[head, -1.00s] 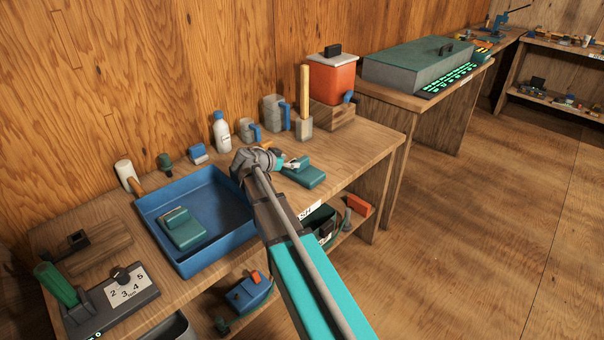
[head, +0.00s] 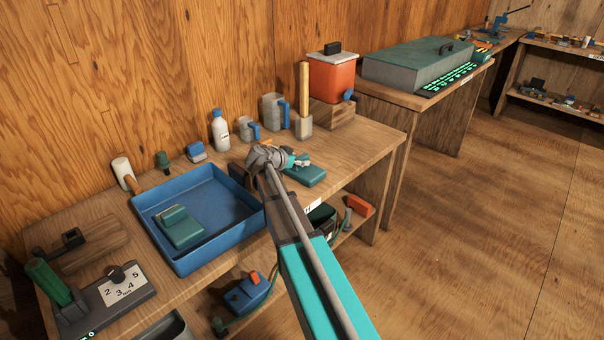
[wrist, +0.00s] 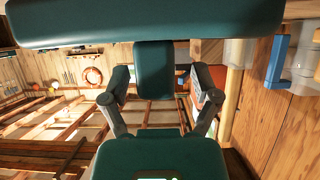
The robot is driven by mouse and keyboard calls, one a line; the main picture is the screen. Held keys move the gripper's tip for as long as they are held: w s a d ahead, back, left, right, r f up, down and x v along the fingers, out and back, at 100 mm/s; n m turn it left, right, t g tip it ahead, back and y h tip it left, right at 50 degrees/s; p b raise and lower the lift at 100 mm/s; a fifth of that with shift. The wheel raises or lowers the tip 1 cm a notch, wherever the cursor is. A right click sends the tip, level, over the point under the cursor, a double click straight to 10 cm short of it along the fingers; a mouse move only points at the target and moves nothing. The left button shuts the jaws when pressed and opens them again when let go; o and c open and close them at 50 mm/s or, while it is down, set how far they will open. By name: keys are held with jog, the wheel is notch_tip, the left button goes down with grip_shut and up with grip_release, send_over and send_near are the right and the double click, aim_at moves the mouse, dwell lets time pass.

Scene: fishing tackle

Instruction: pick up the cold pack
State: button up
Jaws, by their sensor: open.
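A dark teal pack with a raised block, seemingly the cold pack (head: 306,176), lies on the bench right of the blue tray. My gripper (head: 297,161) is low over its left end in the head view and partly hides it. In the wrist view a broad teal slab (wrist: 150,25) fills the top, with a teal block (wrist: 153,70) below it. The two fingers of my gripper (wrist: 162,100) stand apart, one either side of that block; contact is not visible. A similar teal item (head: 180,228) lies in the blue tray.
The blue tray (head: 160,222) is left of my gripper. A white bottle (head: 220,131), grey mugs (head: 274,111) and a wooden-handled tool (head: 303,100) stand behind. An orange cooler (head: 331,78) is at the back right. Bare bench lies right of the pack.

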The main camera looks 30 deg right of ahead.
jog(key=shift+w+d+f, duration=0.1)
jog(key=shift+d+f, duration=0.05)
jog(key=shift+d, duration=0.2)
dwell(0.3)
grip_shut()
